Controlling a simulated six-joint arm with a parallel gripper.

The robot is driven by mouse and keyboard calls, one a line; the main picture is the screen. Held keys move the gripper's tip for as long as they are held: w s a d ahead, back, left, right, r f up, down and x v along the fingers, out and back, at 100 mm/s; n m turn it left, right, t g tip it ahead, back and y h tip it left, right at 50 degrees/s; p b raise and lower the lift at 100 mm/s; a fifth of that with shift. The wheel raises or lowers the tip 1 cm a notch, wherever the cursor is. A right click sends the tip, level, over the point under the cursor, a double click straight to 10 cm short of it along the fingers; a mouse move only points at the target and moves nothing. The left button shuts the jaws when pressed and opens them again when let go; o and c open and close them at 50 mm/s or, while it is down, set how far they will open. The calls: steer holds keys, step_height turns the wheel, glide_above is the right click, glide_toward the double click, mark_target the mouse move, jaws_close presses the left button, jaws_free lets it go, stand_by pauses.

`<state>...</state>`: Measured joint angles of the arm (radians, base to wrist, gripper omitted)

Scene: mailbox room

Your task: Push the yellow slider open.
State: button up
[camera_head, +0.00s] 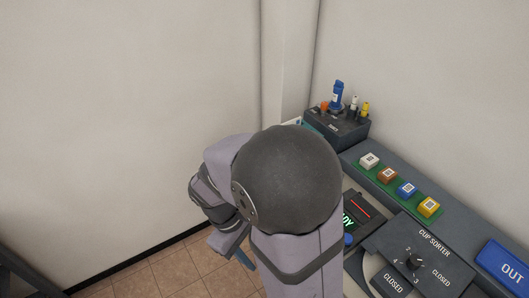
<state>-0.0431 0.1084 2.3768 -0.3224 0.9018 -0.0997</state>
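I cannot make out a yellow slider for certain. A yellow block (429,207) with a pale marked top sits at the near right end of a green strip (409,194) on the counter. My gripper (232,244) is at the lower middle, left of the counter and over the tiled floor. It is partly hidden behind my arm, so its opening does not show clearly. My arm also covers part of the counter's left side.
White, brown and blue blocks (406,190) share the strip. A dark holder (338,130) with several small items stands behind. The cup sorter panel (431,240) has a knob and CLOSED labels, and a blue OUT sign (505,268) is right. Floor (180,268) is open at left.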

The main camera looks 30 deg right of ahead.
steer(key=w+d+r+n+h+p, duration=0.1)
steer(key=w+d+r+n+h, duration=0.2)
steer(key=w+d+n+h, duration=0.7)
steer(key=w+r+n+t+h+p, duration=0.15)
steer(key=w+n+t+h, duration=0.4)
steer(key=w, duration=0.75)
steer(key=w+d+p, duration=0.1)
steer(key=d+p, duration=0.1)
steer(key=d, duration=0.6)
steer(key=shift+r+y, duration=0.3)
steer(key=shift+y, duration=0.05)
steer(key=shift+w+n, duration=0.1)
steer(key=shift+n, duration=0.15)
